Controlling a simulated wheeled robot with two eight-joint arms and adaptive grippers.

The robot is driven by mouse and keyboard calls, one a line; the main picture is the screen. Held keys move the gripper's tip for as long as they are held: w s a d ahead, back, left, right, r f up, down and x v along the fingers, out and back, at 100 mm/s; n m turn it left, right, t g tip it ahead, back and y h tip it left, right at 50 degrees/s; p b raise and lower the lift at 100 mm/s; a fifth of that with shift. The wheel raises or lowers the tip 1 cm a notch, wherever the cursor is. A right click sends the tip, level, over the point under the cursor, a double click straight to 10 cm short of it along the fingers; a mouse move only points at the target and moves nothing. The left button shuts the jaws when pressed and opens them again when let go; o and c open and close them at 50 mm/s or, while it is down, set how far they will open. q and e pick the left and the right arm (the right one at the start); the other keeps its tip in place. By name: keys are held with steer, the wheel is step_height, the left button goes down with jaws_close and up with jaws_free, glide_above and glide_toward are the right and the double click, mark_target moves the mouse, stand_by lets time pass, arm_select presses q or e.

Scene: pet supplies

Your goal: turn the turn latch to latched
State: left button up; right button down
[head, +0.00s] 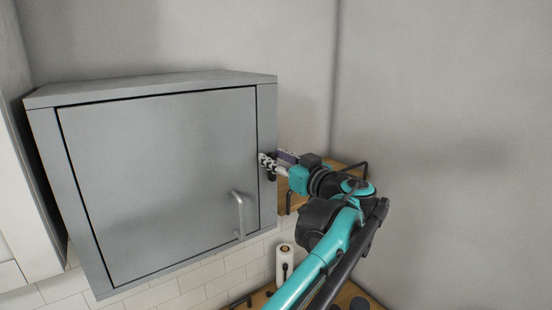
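A grey cabinet (150,180) hangs on the wall with its door (160,185) closed flush in the frame. A bar handle (239,215) sits at the door's lower right.
A wooden shelf with a black bracket (289,201) is on the wall right of the cabinet, behind my arm. A white roll (285,262) stands below, near a wooden counter (262,298). The wall at the right is bare.

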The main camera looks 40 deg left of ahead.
arm_select(q)
jaws_close()
steer(key=shift+w+m, duration=0.1)
steer(key=shift+m, duration=0.3)
steer(key=m, duration=0.3)
steer(key=shift+w+d+m, duration=0.1)
steer(key=shift+w+m, duration=0.1)
steer(key=shift+m, duration=0.2)
steer(key=m, duration=0.8)
steer(key=f+m, duration=0.1)
steer(key=m, duration=0.4)
steer(key=shift+w+d+f+b, duration=0.1)
steer(key=shift+w+b, duration=0.2)
steer(key=shift+b, duration=0.05)
steer(key=shift+m, duration=0.3)
